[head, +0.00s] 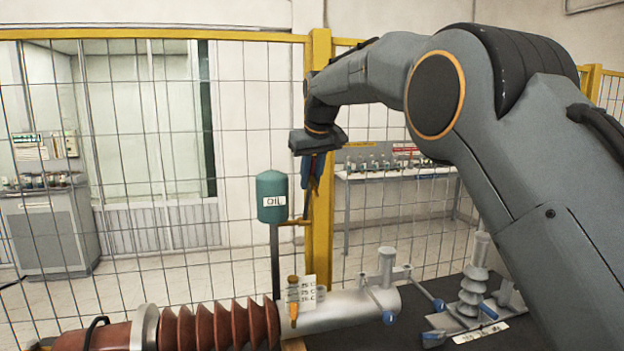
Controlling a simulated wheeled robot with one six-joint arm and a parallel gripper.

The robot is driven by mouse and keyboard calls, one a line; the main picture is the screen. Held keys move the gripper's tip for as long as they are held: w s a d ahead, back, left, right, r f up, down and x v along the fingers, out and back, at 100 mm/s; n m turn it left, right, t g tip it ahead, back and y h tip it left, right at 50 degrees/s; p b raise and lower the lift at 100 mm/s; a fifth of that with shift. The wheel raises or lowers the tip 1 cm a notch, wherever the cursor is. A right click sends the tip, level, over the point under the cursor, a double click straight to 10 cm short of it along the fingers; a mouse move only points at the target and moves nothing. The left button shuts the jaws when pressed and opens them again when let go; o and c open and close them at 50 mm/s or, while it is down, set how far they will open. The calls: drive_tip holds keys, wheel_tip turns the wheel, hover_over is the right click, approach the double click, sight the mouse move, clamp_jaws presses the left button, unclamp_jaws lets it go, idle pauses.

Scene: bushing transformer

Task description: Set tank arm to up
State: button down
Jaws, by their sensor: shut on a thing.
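The green oil tank (271,207), labelled OIL, stands on a dark upright post left of the yellow fence post. A thin brass-coloured tank arm (291,222) sticks out level to the right from just below the tank. My gripper (309,204) reaches down from above, beside the tank on its right. Its fingers are shut at the outer end of the tank arm. The fingertips and the yellow post behind partly hide that end, so the exact grip is hard to see.
Below lie a ribbed red-brown bushing (222,326) and a grey metal cylinder (350,309) with blue-tipped valves. An orange pointed piece (293,300) stands by a white temperature card (308,292). A yellow-framed mesh fence (160,34) stands behind. My arm covers the right side.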

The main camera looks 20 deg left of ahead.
sight(313, 158)
drive_tip(key=shift+f, duration=0.15)
drive_tip(key=c, duration=1.8)
unclamp_jaws()
drive_tip(key=shift+s+d+r+b, duration=0.15)
drive_tip(key=shift+r+b, duration=0.15)
drive_tip(key=shift+r, duration=0.25)
drive_tip(key=b+v, duration=0.2)
drive_tip(key=v, duration=0.4)
drive_tip(key=shift+s+r, duration=0.25)
drive_tip(key=shift+r, duration=0.1)
drive_tip(key=shift+d, duration=0.1)
